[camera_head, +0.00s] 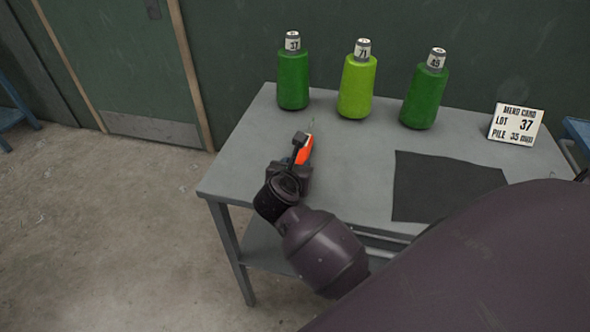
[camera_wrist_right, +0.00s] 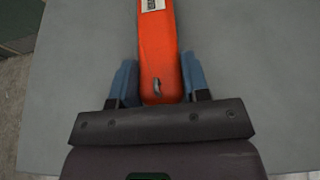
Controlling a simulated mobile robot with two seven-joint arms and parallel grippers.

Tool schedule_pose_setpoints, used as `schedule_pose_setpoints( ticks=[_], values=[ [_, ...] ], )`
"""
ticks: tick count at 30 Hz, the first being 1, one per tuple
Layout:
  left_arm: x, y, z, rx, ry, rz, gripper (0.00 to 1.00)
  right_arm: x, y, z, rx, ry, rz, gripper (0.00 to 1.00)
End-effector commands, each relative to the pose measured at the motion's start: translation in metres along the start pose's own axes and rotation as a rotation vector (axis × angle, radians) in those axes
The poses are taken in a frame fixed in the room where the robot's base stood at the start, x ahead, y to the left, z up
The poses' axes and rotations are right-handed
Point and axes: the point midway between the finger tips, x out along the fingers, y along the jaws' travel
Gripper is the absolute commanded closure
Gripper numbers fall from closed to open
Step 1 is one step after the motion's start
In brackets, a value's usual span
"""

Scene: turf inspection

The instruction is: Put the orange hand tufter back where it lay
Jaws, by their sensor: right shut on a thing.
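The orange hand tufter (camera_head: 305,149) is at the left part of the grey table (camera_head: 352,145), with its far end pointing toward the back. My right gripper (camera_head: 301,158) is shut on it. In the right wrist view the orange tufter (camera_wrist_right: 160,55) lies between the two blue fingers of my right gripper (camera_wrist_right: 160,88), with a white label near the top edge. I cannot tell whether the tufter touches the tabletop or is just above it. My left gripper is not in view.
A mend card (camera_head: 515,123) reading lot 37, pile 35 mm stands at right. A dark mat (camera_head: 445,188) lies at front right. The table's middle is bare.

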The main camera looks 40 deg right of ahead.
Motion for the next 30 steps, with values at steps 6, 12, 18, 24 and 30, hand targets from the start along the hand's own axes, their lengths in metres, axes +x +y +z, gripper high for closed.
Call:
schedule_pose_setpoints(
  ticks=[6, 12, 18, 24, 30],
  values=[
    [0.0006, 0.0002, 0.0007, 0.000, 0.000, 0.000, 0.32, 0.0027, 0.0004, -0.0061, 0.002, -0.004, 0.001, 0.96],
    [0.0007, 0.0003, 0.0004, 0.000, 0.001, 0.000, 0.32, 0.0029, 0.0004, -0.0067, 0.002, -0.003, 0.001, 0.96],
    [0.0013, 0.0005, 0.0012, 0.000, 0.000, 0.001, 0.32, 0.0040, 0.0000, -0.0097, 0.001, -0.001, 0.000, 0.45],
    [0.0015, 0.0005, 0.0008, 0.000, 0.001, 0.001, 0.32, 0.0040, 0.0001, -0.0096, 0.000, -0.001, 0.000, 0.32],
    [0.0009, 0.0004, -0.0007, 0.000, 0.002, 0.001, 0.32, 0.0033, 0.0002, -0.0075, 0.000, -0.002, 0.001, 0.32]
  ],
)
